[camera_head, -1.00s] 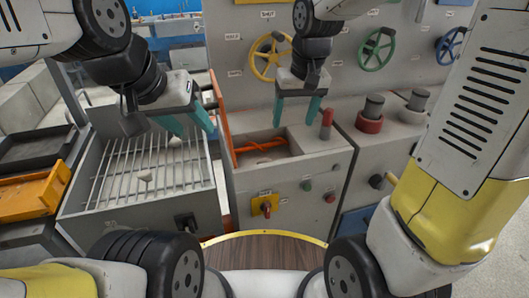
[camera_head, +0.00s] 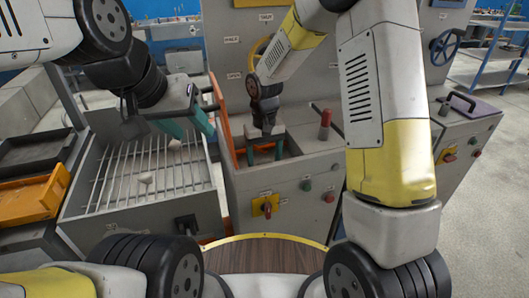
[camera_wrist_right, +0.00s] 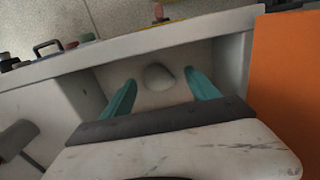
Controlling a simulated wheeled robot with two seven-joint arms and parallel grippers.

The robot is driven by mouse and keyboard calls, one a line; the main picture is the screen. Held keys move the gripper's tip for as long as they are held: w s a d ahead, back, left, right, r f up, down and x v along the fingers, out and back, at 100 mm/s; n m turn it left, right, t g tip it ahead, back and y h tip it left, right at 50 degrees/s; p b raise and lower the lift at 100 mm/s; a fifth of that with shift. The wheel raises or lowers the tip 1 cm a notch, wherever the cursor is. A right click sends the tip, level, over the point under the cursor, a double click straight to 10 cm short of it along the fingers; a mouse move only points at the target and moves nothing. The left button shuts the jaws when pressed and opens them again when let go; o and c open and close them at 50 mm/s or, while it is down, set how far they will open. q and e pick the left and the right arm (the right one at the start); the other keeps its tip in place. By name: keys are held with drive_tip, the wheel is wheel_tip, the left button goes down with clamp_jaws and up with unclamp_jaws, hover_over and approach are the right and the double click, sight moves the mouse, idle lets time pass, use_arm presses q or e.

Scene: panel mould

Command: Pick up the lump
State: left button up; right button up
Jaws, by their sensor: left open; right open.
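A rounded grey lump (camera_wrist_right: 158,77) lies on the floor of a recessed grey bay in the right wrist view. My right gripper (camera_wrist_right: 160,90) is open, with one teal finger on each side of the lump and a gap to both. In the head view my right gripper (camera_head: 265,153) reaches down into the bay (camera_head: 300,143), and the lump there is hidden. My left gripper (camera_head: 188,128) is open and empty above a barred grate (camera_head: 115,165). Two small pale lumps show at the grate, one near its middle (camera_head: 145,180) and one farther back (camera_head: 175,144).
An upright orange panel (camera_head: 222,125) stands along the bay's left side, close to my right gripper; it also shows in the right wrist view (camera_wrist_right: 285,80). A red-topped post (camera_head: 325,123) stands right of the bay. Dark and orange trays (camera_head: 35,198) are at far left.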

drive_tip(key=shift+f, duration=0.8)
clamp_jaws()
